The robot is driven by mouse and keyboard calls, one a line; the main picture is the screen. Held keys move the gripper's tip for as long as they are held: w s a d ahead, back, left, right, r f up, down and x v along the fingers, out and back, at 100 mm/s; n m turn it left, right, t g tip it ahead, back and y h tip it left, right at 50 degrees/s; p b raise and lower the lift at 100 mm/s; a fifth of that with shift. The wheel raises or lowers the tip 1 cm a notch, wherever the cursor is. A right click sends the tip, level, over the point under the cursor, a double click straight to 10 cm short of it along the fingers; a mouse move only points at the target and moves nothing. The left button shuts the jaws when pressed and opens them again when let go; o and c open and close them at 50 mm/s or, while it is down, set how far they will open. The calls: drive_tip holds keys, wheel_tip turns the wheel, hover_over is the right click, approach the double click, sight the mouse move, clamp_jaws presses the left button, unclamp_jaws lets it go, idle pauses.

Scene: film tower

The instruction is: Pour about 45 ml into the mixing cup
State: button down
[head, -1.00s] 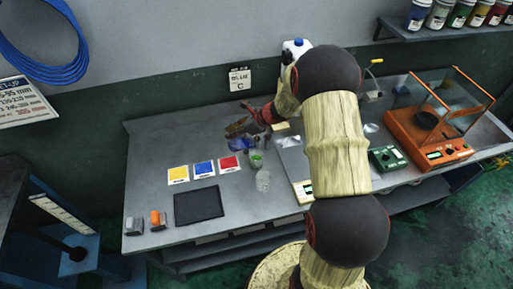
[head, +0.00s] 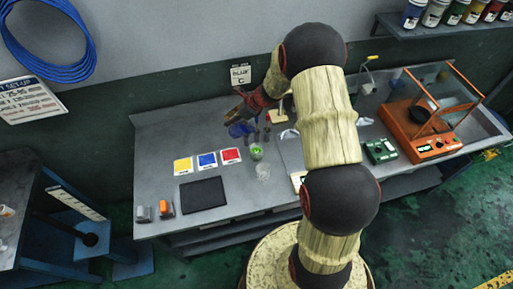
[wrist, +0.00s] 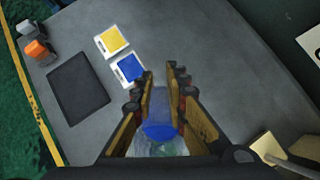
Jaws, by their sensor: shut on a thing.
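My gripper (head: 240,112) is at the back of the bench, pointing left. In the wrist view, my gripper (wrist: 165,80) is shut on a clear container with blue contents (wrist: 160,130). The blue container (head: 240,129) also shows in the head view, just below the fingers; its tilt is hard to tell. A clear cup with something green (head: 257,152) stands on the bench to the lower right of it. An empty-looking clear cup (head: 263,170) stands just in front of the green one. I cannot tell which is the mixing cup.
Yellow (head: 183,165), blue (head: 207,160) and red (head: 231,155) cards lie left of the cups, behind a black pad (head: 202,194). A green device (head: 380,151) and an orange balance (head: 424,145) stand right. The bench's left part (head: 155,140) is clear.

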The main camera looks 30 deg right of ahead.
drive_tip(key=shift+r, duration=0.15)
idle(0.3)
drive_tip(key=r+p, duration=0.1)
drive_tip(key=p, duration=0.1)
drive_tip(key=shift+w+a+r+p, duration=0.1)
drive_tip(key=shift+r+p, duration=0.15)
drive_tip(key=shift+p, duration=0.15)
drive_tip(key=shift+a+g+p, duration=0.1)
drive_tip(key=shift+g+p, duration=0.2)
drive_tip(key=shift+p, duration=0.1)
drive_tip(key=p, duration=0.2)
drive_tip(key=w+f+h+p, duration=0.1)
drive_tip(key=p, duration=0.1)
drive_tip(key=shift+a+f+g, duration=0.15)
drive_tip(key=shift+a+g, duration=0.2)
drive_tip(key=shift+g, duration=0.05)
drive_tip(key=shift+w+a+f+p, duration=0.1)
drive_tip(key=shift+w+f+p, duration=0.1)
drive_tip(key=shift+f+p, duration=0.3)
drive_tip(key=shift+r, duration=0.15)
drive_tip(key=shift+w+a+h+p, duration=0.15)
drive_tip(key=shift+h+p, duration=0.15)
drive_tip(key=shift+p, duration=0.6)
